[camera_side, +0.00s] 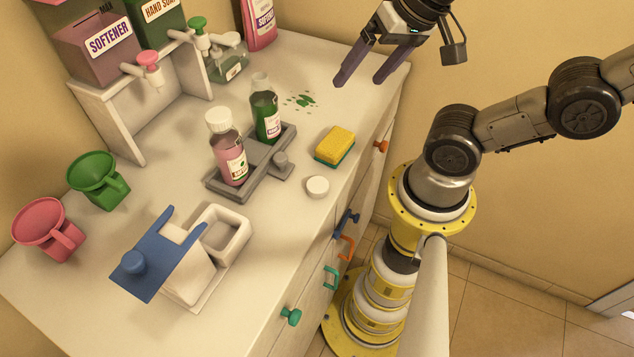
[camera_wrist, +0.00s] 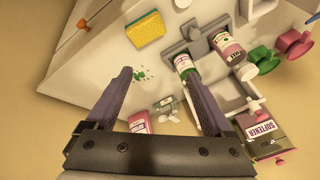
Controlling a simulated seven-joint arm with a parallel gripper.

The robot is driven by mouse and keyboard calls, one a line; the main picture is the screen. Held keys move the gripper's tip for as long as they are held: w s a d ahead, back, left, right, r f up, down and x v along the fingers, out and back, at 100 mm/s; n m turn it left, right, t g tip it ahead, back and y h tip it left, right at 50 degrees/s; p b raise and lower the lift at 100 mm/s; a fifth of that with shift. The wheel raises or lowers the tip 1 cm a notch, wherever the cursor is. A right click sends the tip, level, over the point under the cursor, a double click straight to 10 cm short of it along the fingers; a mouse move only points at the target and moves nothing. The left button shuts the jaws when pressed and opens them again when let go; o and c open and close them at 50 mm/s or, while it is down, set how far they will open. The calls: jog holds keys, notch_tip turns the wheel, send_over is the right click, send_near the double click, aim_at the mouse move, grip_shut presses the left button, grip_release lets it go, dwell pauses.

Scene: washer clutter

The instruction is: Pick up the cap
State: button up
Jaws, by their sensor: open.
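A small round white cap (camera_side: 318,187) lies flat on the white counter, in front of the yellow and green sponge and to the right of the grey tray. In the wrist view a white piece of the cap (camera_wrist: 182,3) shows at the top edge, partly cut off. My gripper (camera_side: 361,80) hangs above the far right part of the counter, well away from the cap. Its two purple fingers are spread with nothing between them; they also show in the wrist view (camera_wrist: 157,75).
The sponge (camera_side: 335,146) lies just behind the cap. A grey tray (camera_side: 214,187) holds a pink bottle (camera_side: 231,158) and a green bottle (camera_side: 266,114), both upright with white tops. Green spots (camera_side: 301,101) mark the counter. A blue and white dispenser (camera_side: 150,258) stands front left.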

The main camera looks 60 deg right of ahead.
jog(key=m, duration=0.4)
jog(key=m+g, duration=0.5)
jog(key=m, duration=0.4)
send_over(318, 184)
notch_tip(318, 184, down, 5)
jog(key=f, duration=0.7)
jog(key=shift+s+d+f, duration=0.15)
jog(key=shift+s+f, duration=0.1)
jog(key=shift+s, duration=0.1)
jog(key=shift+w+a+f, duration=0.1)
jog(key=shift+w+f, duration=0.1)
jog(key=shift+f, duration=1.3)
jog(key=shift+w+a+f, duration=0.1)
jog(key=shift+w+f, duration=0.05)
jog(key=shift+f, duration=1.3)
grip_shut()
